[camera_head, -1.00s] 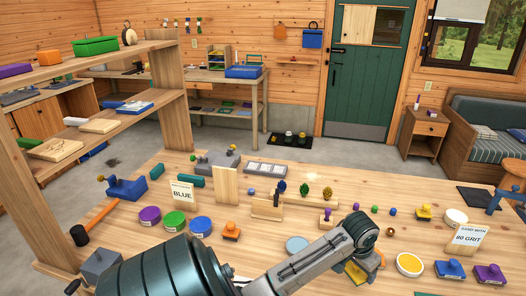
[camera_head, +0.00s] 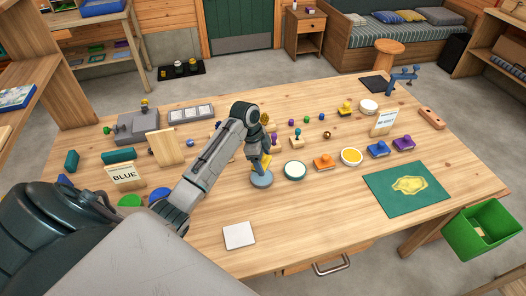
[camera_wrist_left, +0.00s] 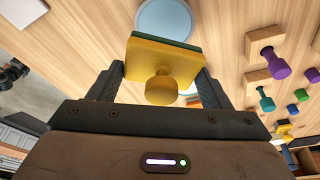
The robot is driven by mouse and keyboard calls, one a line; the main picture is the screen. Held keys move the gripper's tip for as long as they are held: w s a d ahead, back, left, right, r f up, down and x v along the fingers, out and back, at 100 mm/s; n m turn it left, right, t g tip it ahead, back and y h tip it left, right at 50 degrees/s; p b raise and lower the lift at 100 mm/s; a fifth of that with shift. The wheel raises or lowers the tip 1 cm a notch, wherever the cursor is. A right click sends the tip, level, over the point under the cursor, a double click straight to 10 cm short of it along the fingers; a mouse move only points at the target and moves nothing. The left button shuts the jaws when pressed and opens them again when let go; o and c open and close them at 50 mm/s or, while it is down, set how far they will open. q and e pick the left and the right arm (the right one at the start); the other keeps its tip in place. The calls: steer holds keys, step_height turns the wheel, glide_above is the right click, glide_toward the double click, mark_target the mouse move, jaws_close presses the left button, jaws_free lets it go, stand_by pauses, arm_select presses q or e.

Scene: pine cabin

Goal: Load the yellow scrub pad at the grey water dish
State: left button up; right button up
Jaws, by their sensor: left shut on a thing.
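My left gripper (camera_head: 259,158) is shut on the yellow scrub pad (camera_wrist_left: 160,66), a yellow block with a round knob on top and a green layer underneath. In the head view only a small part of the pad shows between the fingers. The grey water dish (camera_head: 262,181) is a flat grey-blue disc on the table, just below the gripper. In the left wrist view the dish (camera_wrist_left: 165,17) shows beyond the pad's green edge. The pad looks to be above or near the dish; I cannot tell whether they touch. My right gripper is not in view.
A white-topped dish (camera_head: 294,170) stands close right of the grey dish. A green mat (camera_head: 385,190) lies front right, and a white square (camera_head: 239,236) in front. Table between them is clear.

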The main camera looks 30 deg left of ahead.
arm_select(q)
steer(key=shift+w+r+m, duration=0.1)
steer(key=shift+r+m, duration=0.1)
steer(key=shift+m, duration=0.4)
steer(key=shift+a+f, duration=0.1)
steer(key=shift+f, duration=0.25)
step_height(320, 180, down, 4)
steer(key=b, duration=0.5)
steer(key=shift+f+b, duration=0.55)
steer(key=shift+f, duration=0.15)
steer(key=shift+f, duration=0.15)
steer(key=shift+f+b, duration=0.25)
steer(key=shift+b, duration=0.05)
